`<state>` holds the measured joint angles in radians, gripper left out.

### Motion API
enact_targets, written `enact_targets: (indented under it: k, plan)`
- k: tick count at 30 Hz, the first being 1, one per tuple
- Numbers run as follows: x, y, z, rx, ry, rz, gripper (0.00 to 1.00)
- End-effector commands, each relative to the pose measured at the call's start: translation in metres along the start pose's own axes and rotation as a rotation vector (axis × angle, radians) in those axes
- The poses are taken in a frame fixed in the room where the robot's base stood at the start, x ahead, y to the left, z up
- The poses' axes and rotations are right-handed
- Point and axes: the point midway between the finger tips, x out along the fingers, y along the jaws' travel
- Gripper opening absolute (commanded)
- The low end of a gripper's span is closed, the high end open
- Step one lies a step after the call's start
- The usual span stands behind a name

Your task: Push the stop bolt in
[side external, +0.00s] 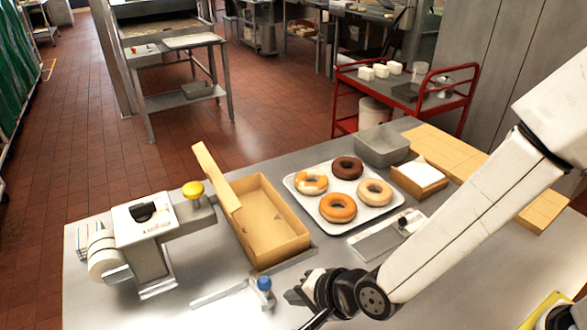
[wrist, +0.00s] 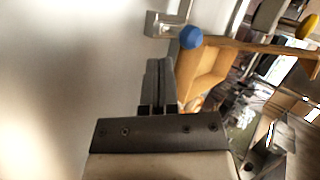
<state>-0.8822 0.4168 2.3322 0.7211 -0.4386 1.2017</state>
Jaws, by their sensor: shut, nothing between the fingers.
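A blue knob (side external: 264,283) sits on a small metal bracket (side external: 250,297) at the front of the table, left of my gripper; it looks like the head of the stop bolt. How far the bolt is in cannot be told. In the wrist view the blue knob (wrist: 191,37) shows beyond my fingers and a little to the right, beside its grey bracket (wrist: 163,26). My gripper (side external: 294,293) is shut and empty, low over the table and just right of the knob, apparently apart from it. Its closed fingers also show in the wrist view (wrist: 158,66).
An open cardboard box (side external: 273,243) stands behind the bracket. A grey machine (side external: 142,240) with a yellow knob (side external: 193,190) is on the left. A tray (side external: 294,184) of doughnuts, a grey bin (side external: 383,150) and a flat metal plate (side external: 378,244) lie behind my arm.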

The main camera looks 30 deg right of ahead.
Motion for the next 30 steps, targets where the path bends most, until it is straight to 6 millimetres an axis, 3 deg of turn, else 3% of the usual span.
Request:
enact_targets:
  k: [9, 23, 30]
  plan:
    - [0.020, -0.017, -0.001, 0.001, 0.001, 0.001, 0.00]
    - [0.023, -0.020, -0.001, 0.000, 0.000, 0.001, 0.00]
    - [0.037, -0.034, -0.010, 0.003, 0.001, 0.000, 0.00]
